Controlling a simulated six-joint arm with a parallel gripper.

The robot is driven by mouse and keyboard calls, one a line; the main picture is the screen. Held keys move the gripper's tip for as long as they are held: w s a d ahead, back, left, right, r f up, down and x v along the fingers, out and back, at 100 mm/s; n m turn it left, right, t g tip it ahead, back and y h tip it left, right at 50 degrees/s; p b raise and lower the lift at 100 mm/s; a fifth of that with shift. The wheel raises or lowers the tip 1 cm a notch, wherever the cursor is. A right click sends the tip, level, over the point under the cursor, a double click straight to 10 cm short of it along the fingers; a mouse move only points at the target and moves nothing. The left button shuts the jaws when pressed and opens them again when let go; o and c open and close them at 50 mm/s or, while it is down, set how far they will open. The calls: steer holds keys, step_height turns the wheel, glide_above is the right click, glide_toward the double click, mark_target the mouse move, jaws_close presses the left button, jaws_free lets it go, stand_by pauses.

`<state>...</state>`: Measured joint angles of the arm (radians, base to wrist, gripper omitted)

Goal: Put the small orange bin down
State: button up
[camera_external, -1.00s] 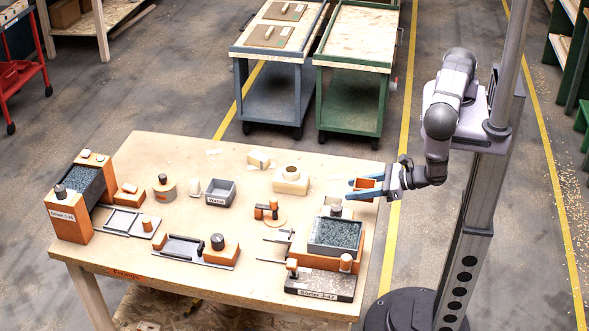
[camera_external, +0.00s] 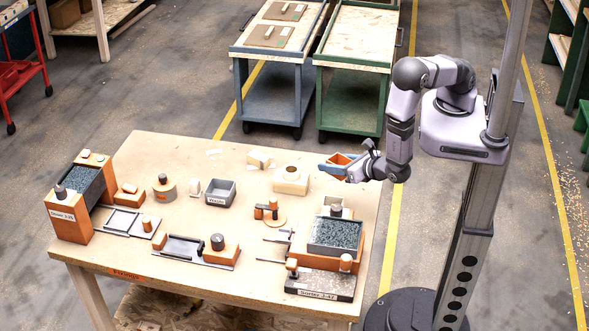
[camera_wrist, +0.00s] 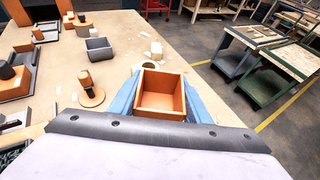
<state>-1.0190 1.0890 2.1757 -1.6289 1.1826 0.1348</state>
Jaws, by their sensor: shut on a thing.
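The small orange bin (camera_wrist: 160,92) is an open, empty box, upright between the two blue fingers of my gripper (camera_wrist: 161,100) in the wrist view. In the external view, my gripper (camera_external: 340,166) is shut on the orange bin (camera_external: 345,158) near the right far part of the wooden table (camera_external: 225,160). The bin appears to be held above the table surface; the exact gap cannot be told. The fingers hide its two outer sides.
A pale block with a round top (camera_external: 291,180) stands just left of my gripper. A grey bin (camera_external: 220,193) lies farther left. A box of dark granules (camera_external: 334,233) stands nearer the front right. Blue and green carts (camera_external: 352,67) stand behind the table.

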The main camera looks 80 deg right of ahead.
steer(key=w+d+f+m+g+h+b, duration=0.2)
steer(key=d+f+b, duration=0.2)
steer(key=d+b, duration=0.9)
steer(key=shift+d+f+m+h, duration=0.15)
steer(key=shift+d+m+h, duration=0.2)
steer(key=shift+d, duration=0.8)
steer(key=shift+f, duration=0.1)
steer(key=shift+w+f, duration=0.1)
steer(key=shift+f, duration=2.9)
steer(key=shift+f+p, duration=0.45)
steer(key=shift+f, duration=1.45)
